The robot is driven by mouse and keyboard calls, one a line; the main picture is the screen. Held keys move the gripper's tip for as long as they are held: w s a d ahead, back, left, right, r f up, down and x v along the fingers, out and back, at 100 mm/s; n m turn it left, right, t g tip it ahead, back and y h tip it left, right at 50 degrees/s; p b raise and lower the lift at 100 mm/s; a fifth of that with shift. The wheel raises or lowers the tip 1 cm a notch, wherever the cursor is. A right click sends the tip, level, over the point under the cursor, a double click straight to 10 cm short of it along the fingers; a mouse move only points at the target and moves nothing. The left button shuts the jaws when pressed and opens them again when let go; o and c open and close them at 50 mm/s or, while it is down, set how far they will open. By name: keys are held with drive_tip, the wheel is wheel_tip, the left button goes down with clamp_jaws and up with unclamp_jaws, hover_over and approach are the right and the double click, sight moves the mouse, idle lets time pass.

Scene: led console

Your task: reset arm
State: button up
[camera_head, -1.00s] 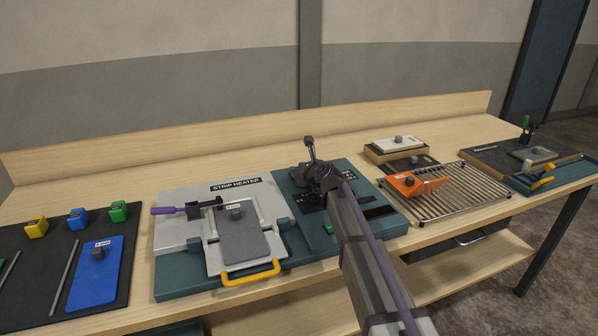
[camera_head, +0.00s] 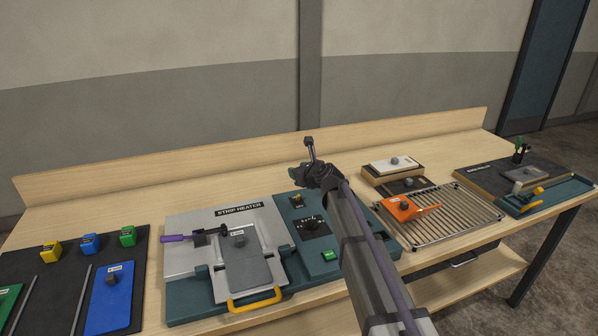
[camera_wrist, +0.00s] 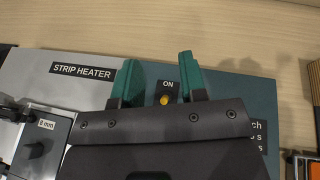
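My gripper (camera_wrist: 157,75) shows in the wrist view with its two teal fingers spread apart and nothing between them. The strip heater (camera_head: 190,225) stands left of the panel, with a grey plate (camera_head: 245,270), a yellow handle (camera_head: 254,299) and a purple-handled lever (camera_head: 176,238).
A dark mat (camera_head: 60,300) with coloured blocks and a blue plate (camera_head: 110,297) lies at left. A wire rack (camera_head: 450,222) with an orange piece (camera_head: 398,208) stands at right. Beyond it is a teal-edged fixture (camera_head: 570,190). The wooden bench is clear along its back edge.

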drive_tip(key=shift+f, duration=0.1)
